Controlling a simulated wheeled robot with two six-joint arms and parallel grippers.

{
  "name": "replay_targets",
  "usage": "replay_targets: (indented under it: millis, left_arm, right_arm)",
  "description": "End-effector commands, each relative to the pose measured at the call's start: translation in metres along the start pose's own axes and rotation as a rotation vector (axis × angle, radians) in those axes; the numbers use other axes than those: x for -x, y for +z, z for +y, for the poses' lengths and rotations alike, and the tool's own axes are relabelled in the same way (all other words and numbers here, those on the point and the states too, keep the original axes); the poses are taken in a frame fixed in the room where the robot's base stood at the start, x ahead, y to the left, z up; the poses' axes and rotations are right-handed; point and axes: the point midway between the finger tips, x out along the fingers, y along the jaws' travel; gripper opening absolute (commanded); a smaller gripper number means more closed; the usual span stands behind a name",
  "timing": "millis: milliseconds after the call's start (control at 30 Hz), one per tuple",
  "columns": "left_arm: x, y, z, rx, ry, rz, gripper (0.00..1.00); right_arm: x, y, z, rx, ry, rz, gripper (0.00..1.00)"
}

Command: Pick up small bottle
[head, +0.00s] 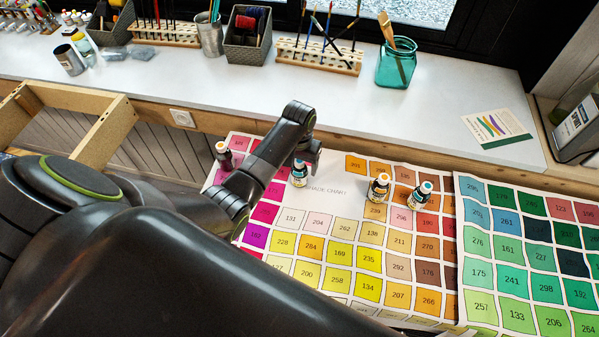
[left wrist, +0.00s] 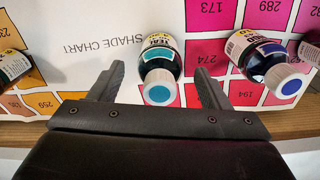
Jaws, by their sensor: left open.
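Several small dark bottles with coloured caps stand on the shade chart (head: 328,188). A bottle with a teal cap (left wrist: 158,70) lies between the two fingers of my left gripper (left wrist: 160,88) in the left wrist view. The fingers are open, with a gap on each side of it. In the head view my left gripper (head: 312,158) is just over a blue-capped bottle (head: 299,176), which seems to be the same one; the arm partly covers that area. My right gripper is not in view.
In the left wrist view a blue-capped bottle (left wrist: 262,60) is close to the right finger. Brush racks (head: 318,57) and a teal jar (head: 396,65) line the back.

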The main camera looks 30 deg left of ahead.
Motion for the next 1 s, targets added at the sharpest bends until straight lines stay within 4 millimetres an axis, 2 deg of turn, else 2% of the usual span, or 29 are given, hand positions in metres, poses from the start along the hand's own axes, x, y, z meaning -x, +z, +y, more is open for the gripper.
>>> replay_targets:
  millis: [200, 467, 867, 1000]
  left_arm:
    - [-0.02, 0.0, 0.0, 0.0, 0.0, -0.001, 0.71]
    - [-0.021, 0.0, 0.0, 0.0, 0.0, 0.001, 0.71]
    - [-0.021, 0.0, 0.0, 0.0, 0.0, 0.001, 0.2]
    - [-0.021, 0.0, 0.0, 0.0, 0.0, 0.001, 0.2]
  right_arm:
    - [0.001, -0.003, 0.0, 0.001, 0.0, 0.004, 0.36]
    - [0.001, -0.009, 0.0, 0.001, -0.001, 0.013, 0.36]
    - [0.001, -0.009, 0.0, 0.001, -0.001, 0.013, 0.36]
    - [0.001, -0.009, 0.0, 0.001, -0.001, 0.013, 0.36]
